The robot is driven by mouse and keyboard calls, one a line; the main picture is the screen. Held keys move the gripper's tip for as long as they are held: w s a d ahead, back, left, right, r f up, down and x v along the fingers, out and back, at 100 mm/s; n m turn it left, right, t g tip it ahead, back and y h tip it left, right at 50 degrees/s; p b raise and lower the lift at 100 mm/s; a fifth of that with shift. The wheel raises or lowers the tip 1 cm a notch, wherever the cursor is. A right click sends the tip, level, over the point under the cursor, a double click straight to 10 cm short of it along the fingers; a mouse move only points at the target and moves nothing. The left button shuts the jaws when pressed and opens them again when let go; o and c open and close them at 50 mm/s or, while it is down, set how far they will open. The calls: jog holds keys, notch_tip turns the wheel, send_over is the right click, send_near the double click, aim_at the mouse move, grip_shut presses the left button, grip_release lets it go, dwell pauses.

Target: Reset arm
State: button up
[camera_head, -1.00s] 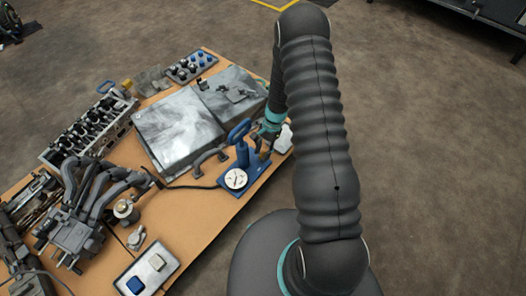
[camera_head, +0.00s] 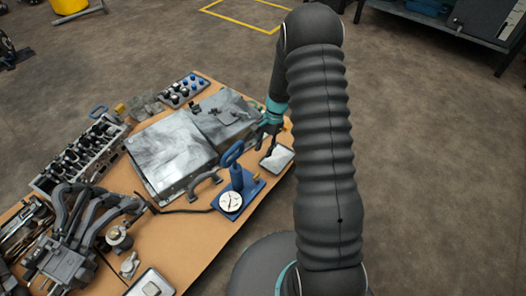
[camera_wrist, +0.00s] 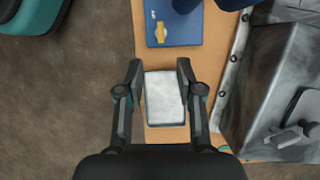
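My gripper (camera_wrist: 158,72) is open and empty in the wrist view, its two fingers spread on either side of a small pale tray (camera_wrist: 165,98) seen below on the table. In the head view my gripper (camera_head: 268,138) hangs near the table's right edge, just above the tray (camera_head: 277,158). Whether it touches the tray cannot be told. My dark ribbed arm fills the centre right of the head view.
The wooden table (camera_head: 190,235) carries a blue gauge device (camera_head: 238,185), a grey metal case (camera_head: 168,150), an engine head (camera_head: 80,155) and a manifold (camera_head: 70,240). A blue base plate (camera_wrist: 172,22) is near my gripper. Open floor (camera_head: 430,170) lies right.

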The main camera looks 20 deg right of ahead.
dwell(0.5)
jog(key=s+a+r+n+t+h, duration=0.1)
jog(key=s+r+n+t, duration=0.1)
jog(key=s+r, duration=0.6)
jog(key=s+a+r+n+t+h, duration=0.1)
jog(key=s+r+n+t, duration=0.2)
jog(key=s+r, duration=0.6)
jog(key=s+a+r+n+t+h, duration=0.1)
jog(key=s+r+n, duration=0.5)
jog(key=r, duration=1.3)
jog(key=s+a+t, duration=0.1)
jog(key=s+t, duration=0.1)
jog(key=s, duration=0.1)
jog(key=shift+s+h, duration=0.2)
jog(key=shift+h, duration=0.2)
